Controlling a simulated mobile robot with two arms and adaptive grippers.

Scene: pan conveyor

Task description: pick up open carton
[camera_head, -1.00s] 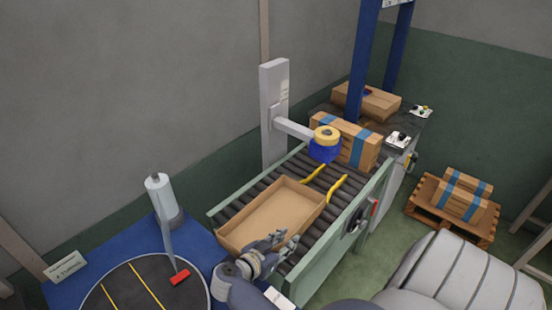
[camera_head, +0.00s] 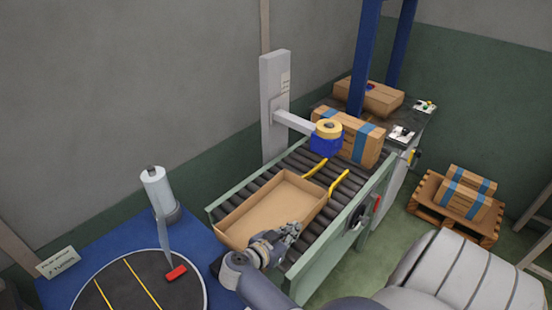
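The open carton (camera_head: 262,212) is a shallow brown box with no lid, and it looks empty. It rests on the near end of the roller conveyor (camera_head: 268,183). My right gripper (camera_head: 287,234) is at the carton's near right corner, over or against its near wall. Its fingers are dark and small here, and I cannot tell whether they are closed on the wall. The gripper and wrist hide part of that near wall. My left gripper is not in view.
A post with a tape head (camera_head: 326,137) and yellow guide rails (camera_head: 338,183) stand beyond the carton. Taped cartons (camera_head: 361,146) sit further along. A pallet (camera_head: 484,224) with boxes stands at right.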

